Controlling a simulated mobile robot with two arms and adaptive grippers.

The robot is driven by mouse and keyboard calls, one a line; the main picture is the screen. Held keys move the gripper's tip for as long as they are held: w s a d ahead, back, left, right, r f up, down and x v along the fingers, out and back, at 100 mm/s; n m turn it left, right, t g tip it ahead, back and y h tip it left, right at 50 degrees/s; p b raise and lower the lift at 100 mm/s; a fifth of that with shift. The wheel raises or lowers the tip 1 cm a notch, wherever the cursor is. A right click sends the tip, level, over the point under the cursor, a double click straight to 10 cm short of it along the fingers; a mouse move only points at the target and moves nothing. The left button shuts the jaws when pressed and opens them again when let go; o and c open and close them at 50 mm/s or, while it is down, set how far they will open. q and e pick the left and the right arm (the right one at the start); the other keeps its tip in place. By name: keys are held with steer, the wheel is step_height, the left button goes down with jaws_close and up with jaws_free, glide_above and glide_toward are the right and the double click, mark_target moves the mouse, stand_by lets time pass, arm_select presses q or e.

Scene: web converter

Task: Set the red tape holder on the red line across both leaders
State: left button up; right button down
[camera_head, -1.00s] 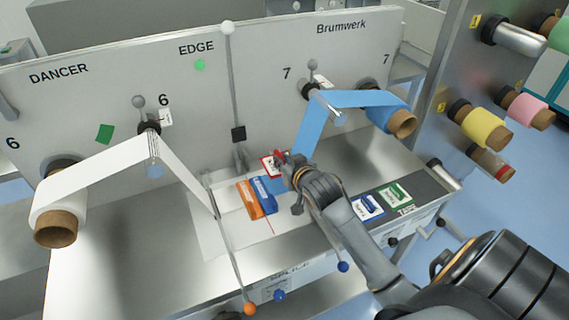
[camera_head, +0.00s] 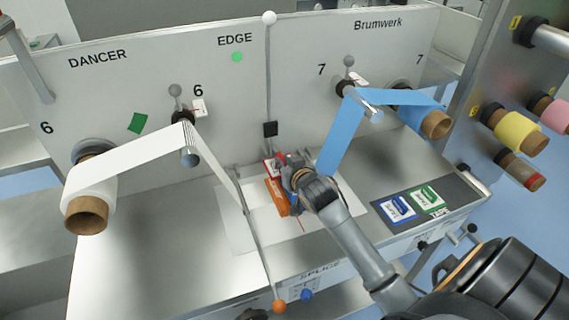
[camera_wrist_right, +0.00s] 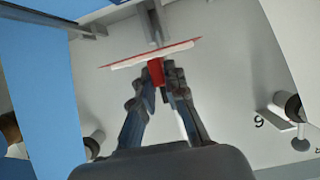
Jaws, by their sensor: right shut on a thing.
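The red tape holder (camera_head: 270,168) is a small red piece with a white, red-edged plate, above the splice table near the back panel. My right gripper (camera_head: 283,160) is shut on it. In the right wrist view, the fingertips (camera_wrist_right: 162,78) pinch its red grip (camera_wrist_right: 156,72), below the plate (camera_wrist_right: 150,55). The white leader (camera_head: 218,165) hangs from the left roller and the blue leader (camera_head: 341,135) from the right roller. A short piece of the red line (camera_head: 302,223) shows on the table; the rest is hidden. My left gripper is out of view.
An orange block (camera_head: 277,196) lies under my right gripper, with a blue one beside it mostly hidden. Blue and green tape cards (camera_head: 398,208) lie on a dark mat at right. A thin upright rod (camera_head: 268,75) stands in front of the panel. The table's left is clear.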

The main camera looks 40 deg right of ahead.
step_height(320, 180, down, 3)
steer(key=shift+r+b, duration=0.1)
steer(key=shift+b, duration=1.15)
steer(key=shift+f+b, duration=1)
steer(key=shift+f, duration=1.2)
steer(key=shift+f, duration=0.3)
steer(key=shift+s+f, duration=0.1)
steer(key=shift+f, duration=0.15)
